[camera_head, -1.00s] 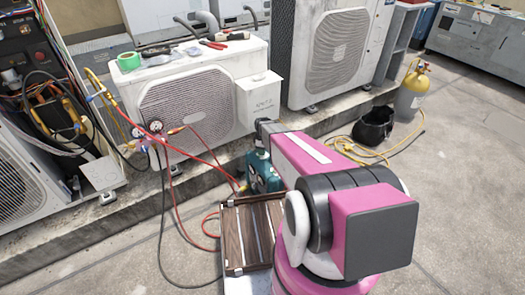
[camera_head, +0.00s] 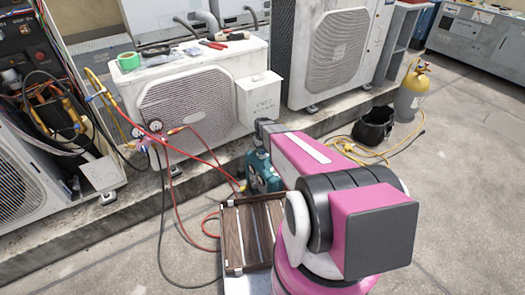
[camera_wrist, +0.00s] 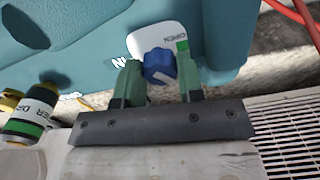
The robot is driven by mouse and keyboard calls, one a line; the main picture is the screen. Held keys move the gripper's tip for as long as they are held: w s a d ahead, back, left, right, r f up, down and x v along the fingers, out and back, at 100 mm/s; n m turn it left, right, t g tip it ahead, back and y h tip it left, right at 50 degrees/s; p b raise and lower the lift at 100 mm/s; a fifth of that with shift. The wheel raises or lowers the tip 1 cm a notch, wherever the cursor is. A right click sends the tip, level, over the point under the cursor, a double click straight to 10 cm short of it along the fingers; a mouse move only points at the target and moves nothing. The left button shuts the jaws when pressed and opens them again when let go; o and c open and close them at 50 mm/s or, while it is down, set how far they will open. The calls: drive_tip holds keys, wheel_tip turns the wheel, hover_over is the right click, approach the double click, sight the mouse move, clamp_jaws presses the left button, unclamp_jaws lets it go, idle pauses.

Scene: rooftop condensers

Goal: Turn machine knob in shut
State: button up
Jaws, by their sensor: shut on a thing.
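The machine (camera_head: 262,172) is a teal unit on the ground in front of the white condenser, partly hidden by my arm. In the wrist view the teal machine body (camera_wrist: 90,45) fills the top. A blue knob (camera_wrist: 159,65) sits on its white label plate (camera_wrist: 147,40), which reads "OPEN" and has a green patch. My gripper (camera_wrist: 160,84) is shut on the blue knob, with one green finger on each side of it. In the head view my arm hides the gripper and the knob.
A yellow and green fitting (camera_wrist: 32,118) with a white label stands left of my gripper. A slatted wooden case (camera_head: 248,230) lies in front of the machine. Red and black hoses (camera_head: 180,215) run over the floor at left. The floor at right (camera_head: 465,190) is clear.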

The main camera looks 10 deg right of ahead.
sight(263, 151)
drive_tip(key=m, duration=0.3)
drive_tip(key=shift+m, duration=2.1)
drive_tip(key=o, duration=0.9)
wheel_tip(263, 151, up, 11)
drive_tip(key=shift+f, duration=0.1)
drive_tip(key=shift+s, duration=0.1)
drive_tip(key=s+r+n, duration=0.1)
drive_tip(key=s+r, duration=0.3)
drive_tip(key=s, duration=0.3)
drive_tip(key=s+r+n, duration=0.1)
drive_tip(key=s+r, duration=0.3)
drive_tip(key=s, duration=0.3)
drive_tip(key=s+r+n, duration=0.2)
drive_tip(key=s+r, duration=0.2)
drive_tip(key=s, duration=0.4)
drive_tip(key=shift+r, duration=0.2)
